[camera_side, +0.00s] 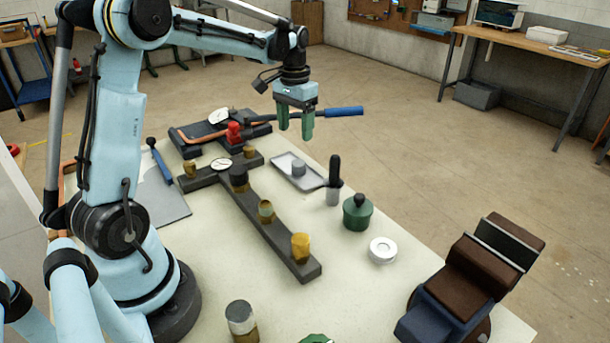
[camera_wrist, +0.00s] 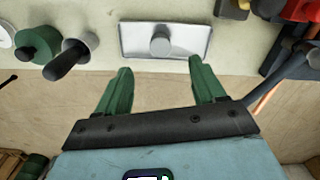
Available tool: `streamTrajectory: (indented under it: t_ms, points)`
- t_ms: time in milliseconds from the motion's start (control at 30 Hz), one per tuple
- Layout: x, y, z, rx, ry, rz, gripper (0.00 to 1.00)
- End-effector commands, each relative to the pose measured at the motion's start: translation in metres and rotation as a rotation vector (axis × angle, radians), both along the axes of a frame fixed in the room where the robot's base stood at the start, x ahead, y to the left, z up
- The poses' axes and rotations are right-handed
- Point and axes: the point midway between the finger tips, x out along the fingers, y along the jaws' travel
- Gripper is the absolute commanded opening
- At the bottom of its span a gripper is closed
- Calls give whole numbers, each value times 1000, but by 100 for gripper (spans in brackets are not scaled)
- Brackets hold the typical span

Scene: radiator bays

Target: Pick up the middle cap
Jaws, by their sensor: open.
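A dark T-shaped bar (camera_side: 222,188) lies on the table with several brass-coloured fittings on it. A dark cap-like piece (camera_side: 238,178) stands near its crossbar, a brass piece with a greyish top (camera_side: 266,210) is mid-bar, and a yellow-brass one (camera_side: 300,246) is near its front end. I cannot tell which is the middle cap. A small grey cylinder (camera_side: 298,169) stands on a light tray (camera_side: 284,178); both show in the wrist view, cylinder (camera_wrist: 160,43) and tray (camera_wrist: 130,41). My gripper (camera_side: 295,132) is open and empty above the tray; its green fingers (camera_wrist: 160,66) are apart.
A black-handled tool (camera_side: 334,178), green lidded pot (camera_side: 357,212) and white ring (camera_side: 382,250) stand right of the bar. A brown-and-blue device (camera_side: 480,270) fills the front right. A red valve (camera_side: 234,132) and blue-handled tool (camera_side: 344,112) are at the back.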

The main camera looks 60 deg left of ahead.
Motion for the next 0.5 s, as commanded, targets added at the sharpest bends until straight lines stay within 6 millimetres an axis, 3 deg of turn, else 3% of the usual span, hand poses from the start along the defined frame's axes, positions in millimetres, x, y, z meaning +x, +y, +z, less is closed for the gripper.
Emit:
streamTrajectory:
  t_ms: [233, 500]
  points:
    - [0, 0, -40, 0, -2, 0, 69]
    - [1, 0, -60, 0, -2, -1, 69]
